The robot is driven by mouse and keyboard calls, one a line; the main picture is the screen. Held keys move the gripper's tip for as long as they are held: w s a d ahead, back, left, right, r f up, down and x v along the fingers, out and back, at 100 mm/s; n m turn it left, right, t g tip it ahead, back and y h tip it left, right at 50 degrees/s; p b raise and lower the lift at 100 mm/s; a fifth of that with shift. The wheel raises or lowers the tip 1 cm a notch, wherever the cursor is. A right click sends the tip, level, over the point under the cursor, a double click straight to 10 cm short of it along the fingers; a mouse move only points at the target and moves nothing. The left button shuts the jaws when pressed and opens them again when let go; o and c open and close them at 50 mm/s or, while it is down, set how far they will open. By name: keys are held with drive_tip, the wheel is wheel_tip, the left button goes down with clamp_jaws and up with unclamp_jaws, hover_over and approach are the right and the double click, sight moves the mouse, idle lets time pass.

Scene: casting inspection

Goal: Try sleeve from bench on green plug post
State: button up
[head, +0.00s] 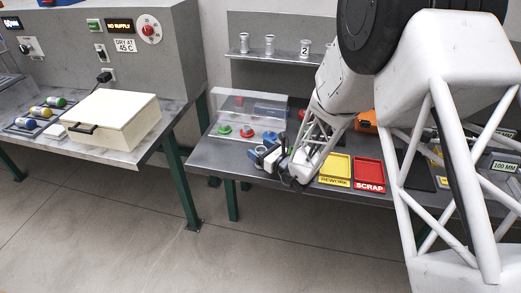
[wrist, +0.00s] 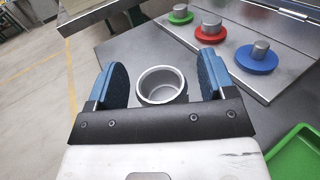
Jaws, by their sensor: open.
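A grey metal sleeve (wrist: 161,84), open at the top, stands upright on the bench (wrist: 128,48) in the wrist view. My gripper (wrist: 162,78) is open, with one blue pad on each side of the sleeve and visible gaps between.
The red post (wrist: 210,30) and blue post (wrist: 257,57) share the green post's plate. A clear cover (head: 235,101) stands behind them. A green tray (wrist: 297,155) lies right of my gripper. Yellow rework (head: 336,168) and red scrap (head: 369,172) trays lie further right.

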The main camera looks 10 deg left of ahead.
drive_tip(key=shift+v, duration=3.9)
drive_tip(key=shift+s+a+r, duration=0.1)
drive_tip(key=s+d+r+n+g+h, duration=0.1)
drive_tip(key=s+d+r+n+g, duration=0.2)
drive_tip(key=s+r+n+g, duration=0.35)
drive_tip(key=s+d+r+n+g+h, duration=0.2)
drive_tip(key=s+d+r+n+g, duration=0.1)
drive_tip(key=s+r+n, duration=0.55)
drive_tip(key=s+d+r+n+t+h, duration=0.1)
drive_tip(key=s+d+r+n+h, duration=0.3)
drive_tip(key=s+d, duration=0.5)
drive_tip(key=s+d+r+n+t+h, duration=0.2)
drive_tip(key=s+d+r+n+h, duration=0.2)
drive_tip(key=d, duration=1.1)
drive_tip(key=s+r+h, duration=0.2)
drive_tip(key=s+h, duration=0.2)
drive_tip(key=s, duration=0.1)
drive_tip(key=shift+s+r+n+h, duration=0.3)
drive_tip(key=shift+s+n+h, duration=0.1)
drive_tip(key=shift+o, duration=0.5)
